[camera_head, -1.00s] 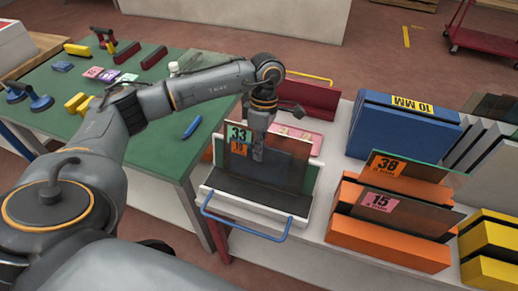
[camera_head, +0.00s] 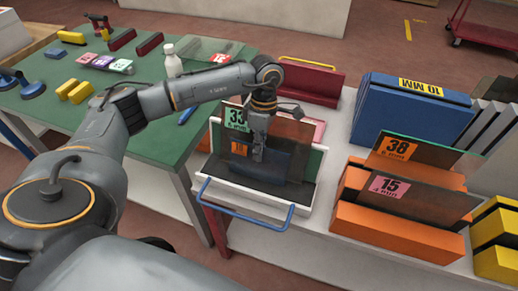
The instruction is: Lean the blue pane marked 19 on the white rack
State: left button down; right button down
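The white rack (camera_head: 243,199) with a blue handle stands at the near left end of the white bench. Several panes stand in it, one with a green label 33 (camera_head: 235,118). A smaller orange label (camera_head: 239,148) shows below that one; its number is too small to read surely. A dark blue area (camera_head: 272,168), perhaps the blue pane, shows low in the rack under my fingers. My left gripper (camera_head: 257,155) points down at the panes, its fingers overlapping them; whether they grip an edge is unclear. My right gripper is out of view.
To the right stand a blue block (camera_head: 412,108) marked 10 MM and an orange rack (camera_head: 395,226) holding panes marked 38 and 15. A dark red holder (camera_head: 312,84) is behind the white rack. The green table (camera_head: 150,110) bears a white bottle (camera_head: 172,60) and small tools.

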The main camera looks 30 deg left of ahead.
pick_arm(q)
jog(key=shift+f+b, duration=0.35)
jog(key=shift+f, duration=0.05)
dwell(0.5)
jog(key=c, duration=1.4)
grip_release()
jog(key=shift+c, duration=0.2)
jog(key=shift+r, duration=0.1)
jog(key=v, duration=1.2)
